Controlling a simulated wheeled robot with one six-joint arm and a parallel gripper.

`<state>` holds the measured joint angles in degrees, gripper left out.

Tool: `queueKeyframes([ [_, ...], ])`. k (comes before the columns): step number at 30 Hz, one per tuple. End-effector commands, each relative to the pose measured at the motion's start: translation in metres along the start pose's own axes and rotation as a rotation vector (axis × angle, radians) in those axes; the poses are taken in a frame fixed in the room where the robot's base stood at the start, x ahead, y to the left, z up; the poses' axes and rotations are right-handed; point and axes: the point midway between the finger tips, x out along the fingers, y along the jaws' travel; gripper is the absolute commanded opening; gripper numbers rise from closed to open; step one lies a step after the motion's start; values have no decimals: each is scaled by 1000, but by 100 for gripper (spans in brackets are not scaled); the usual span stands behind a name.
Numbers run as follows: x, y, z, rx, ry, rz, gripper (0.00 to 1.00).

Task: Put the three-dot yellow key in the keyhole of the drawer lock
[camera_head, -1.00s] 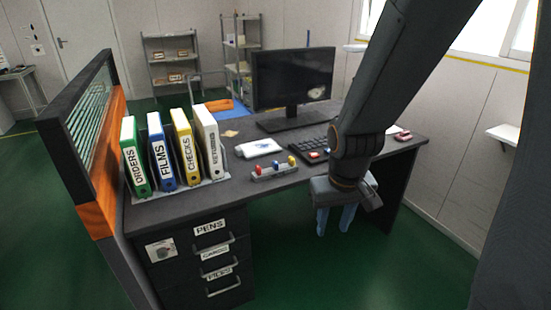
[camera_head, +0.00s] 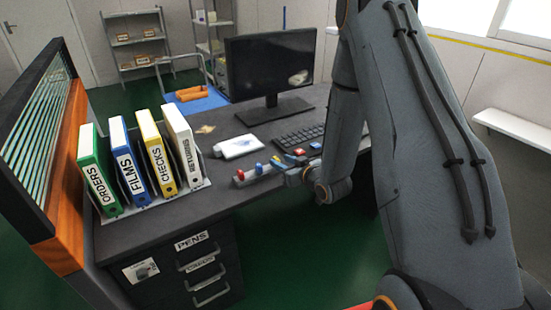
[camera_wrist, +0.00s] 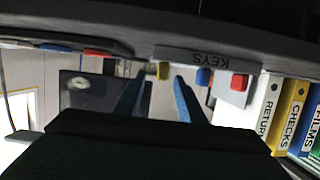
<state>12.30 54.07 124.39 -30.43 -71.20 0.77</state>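The yellow key (camera_wrist: 163,70) shows in the wrist view, in the grey holder marked KEYS (camera_wrist: 193,56). A blue key (camera_wrist: 203,76) and a red key (camera_wrist: 239,82) stand beside it. My gripper (camera_wrist: 161,84) is open, its two blue fingers apart with the yellow key between them near the tips; I see no grip on it. In the head view, the red key (camera_head: 240,175) and blue key (camera_head: 259,168) show, and my gripper covers the holder's right end. A white plate (camera_head: 141,270) is on the drawer unit's front; no keyhole can be made out. The dots are too small to see.
The black desk (camera_head: 150,231) carries binders (camera_head: 146,160) at left, a white packet (camera_head: 237,147), a keyboard (camera_head: 300,137) and a monitor (camera_head: 270,65). Drawers (camera_head: 205,275) with handles sit below. An orange-edged partition (camera_head: 66,190) stands at left.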

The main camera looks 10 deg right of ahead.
Motion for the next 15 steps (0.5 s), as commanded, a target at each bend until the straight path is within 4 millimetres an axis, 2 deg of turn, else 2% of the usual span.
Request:
queueKeyframes([
  [11, 38, -5, -3, -1, 6, -8, 36],
  [15, 58, -5, -5, -2, 5, -6, 36],
])
